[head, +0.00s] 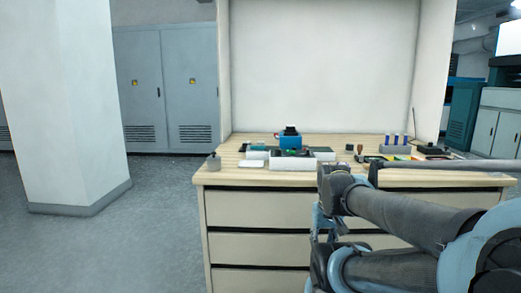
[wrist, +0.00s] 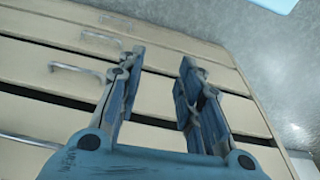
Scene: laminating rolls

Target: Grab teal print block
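A small teal-topped piece (head: 258,147) sits at the back left of the worktop, left of a blue item with a black top (head: 290,141). It may be the teal print block, but it is too small to tell. My gripper (wrist: 161,66) is open and empty in the wrist view, its two fingers well apart before the drawer fronts. In the head view my gripper (head: 321,222) hangs below the worktop edge, in front of the drawers and well short of the teal piece. It is partly hidden by my arm.
The wooden worktop (head: 228,178) stands on a cream drawer cabinet (head: 255,210) with bar handles. A rack of blue-topped bottles (head: 395,148) stands right. Floor at left is clear.

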